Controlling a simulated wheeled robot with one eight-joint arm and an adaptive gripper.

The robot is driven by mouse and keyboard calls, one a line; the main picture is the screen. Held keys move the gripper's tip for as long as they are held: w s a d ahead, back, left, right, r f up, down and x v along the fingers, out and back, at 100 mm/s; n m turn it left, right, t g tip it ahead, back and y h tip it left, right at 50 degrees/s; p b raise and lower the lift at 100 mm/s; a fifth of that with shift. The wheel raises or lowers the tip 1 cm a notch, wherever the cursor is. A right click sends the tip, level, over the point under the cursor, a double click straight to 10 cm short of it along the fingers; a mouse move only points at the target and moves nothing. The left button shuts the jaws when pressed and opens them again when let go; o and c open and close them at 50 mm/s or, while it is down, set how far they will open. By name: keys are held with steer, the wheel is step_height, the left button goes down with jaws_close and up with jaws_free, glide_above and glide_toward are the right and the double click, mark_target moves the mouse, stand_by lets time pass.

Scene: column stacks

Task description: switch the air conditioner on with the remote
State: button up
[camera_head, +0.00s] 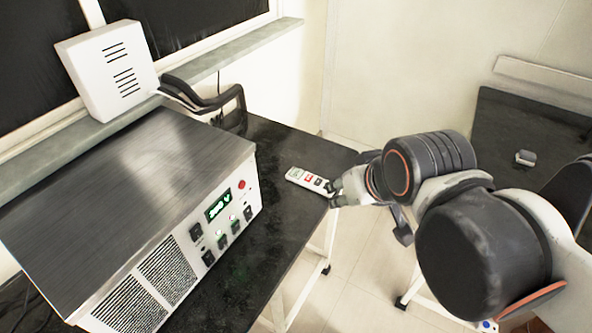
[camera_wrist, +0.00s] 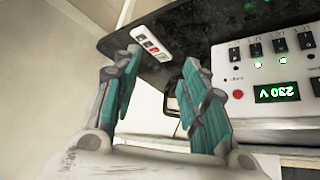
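The remote (camera_head: 309,179) is a slim white handset with red and dark buttons. It lies on the black table (camera_head: 285,148) near its right edge, and in the wrist view the remote (camera_wrist: 151,43) shows just beyond my fingertips. My gripper (camera_head: 335,192) is at the table edge, beside the near end of the remote. In the wrist view my gripper (camera_wrist: 161,64) has its teal-padded fingers apart with nothing between them. I cannot tell from the head view whether a finger touches the remote. No air conditioner can be identified for certain.
A large metal power unit (camera_head: 130,200) with a lit green display fills the table's left side. A white slotted box (camera_head: 108,70) stands by the window sill. A black bracket-like object (camera_head: 215,100) stands behind. Another dark table (camera_head: 510,125) is at the right, with floor between.

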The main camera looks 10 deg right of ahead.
stand_by(0.3)
jaws_close()
stand_by(1.1)
